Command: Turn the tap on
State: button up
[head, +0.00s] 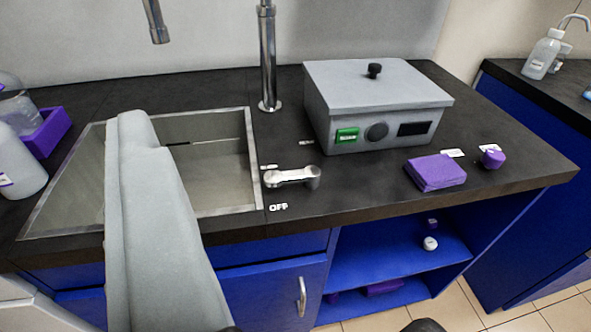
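The tap is a tall chrome post (268,60) behind the sink's right side, and its spout (156,22) hangs at the top left, over the sink. A short silver lever (290,176) sits on the dark counter just right of the sink. Its round pivot is at its right end and its arm points left. An OFF label (278,207) is in front of it, and a small unreadable label (268,167) is beside its left end. Only dark rounded tips show at the bottom edge, perhaps my gripper; they are too cropped to tell. Nothing touches the lever.
A long pale grey shape (150,220) crosses in front of the sink (220,175) and hides part of it. A grey lidded box (375,105) stands behind and right of the lever. A purple block (436,172) lies further right. The counter around the lever is clear.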

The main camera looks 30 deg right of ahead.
jog(key=shift+c, duration=0.6)
jog(key=n+g, duration=1.4)
jog(key=g, duration=0.3)
send_over(275, 176)
notch_tip(275, 176, down, 4)
jog(key=f, duration=0.1)
notch_tip(275, 176, down, 17)
jog(key=shift+r, duration=0.1)
grip_shut()
